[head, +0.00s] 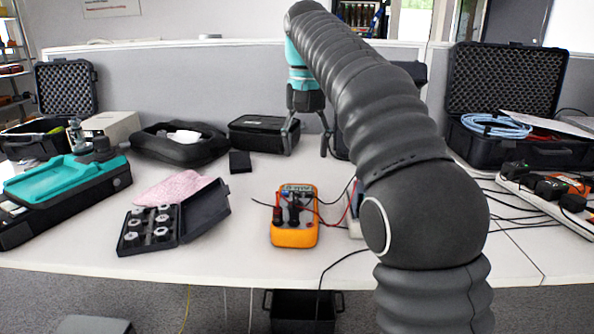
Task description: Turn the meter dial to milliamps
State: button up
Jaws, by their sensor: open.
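The meter (294,234) is an orange handheld multimeter lying on the white table near its front edge, at the middle of the head view. Red and black leads run across its face and off to the right. Its dial is small and partly covered by the leads, so I cannot read its setting. My gripper (306,148) hangs open and empty, pointing down, above and behind the meter. Its two dark fingers are spread wide and apart from the meter.
An open black case of round weights (148,228) lies left of the meter, by a pink cloth (174,188). A small black box (240,162) and a black case (262,134) stand behind. A power strip (545,195) and cables lie right. Bare table surrounds the meter's left side.

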aim_at(297, 199)
jog(key=d+n+y+b, duration=0.25)
jog(key=d+n, duration=0.35)
jog(key=n, duration=0.3)
jog(key=a+f+n+b, duration=0.1)
jog(key=a+f+n, duration=0.1)
jog(key=f+n, duration=0.1)
jog(key=a+f+n+y+b, duration=0.1)
jog(key=a+f+n, duration=0.2)
jog(key=f, duration=0.1)
jog(key=a+f+n+y+b, duration=0.1)
jog(key=a+f+n+b, duration=0.1)
jog(key=f+n, duration=0.1)
jog(key=shift+s+a+f, duration=0.2)
jog(key=shift+f, duration=0.55)
grip_shut()
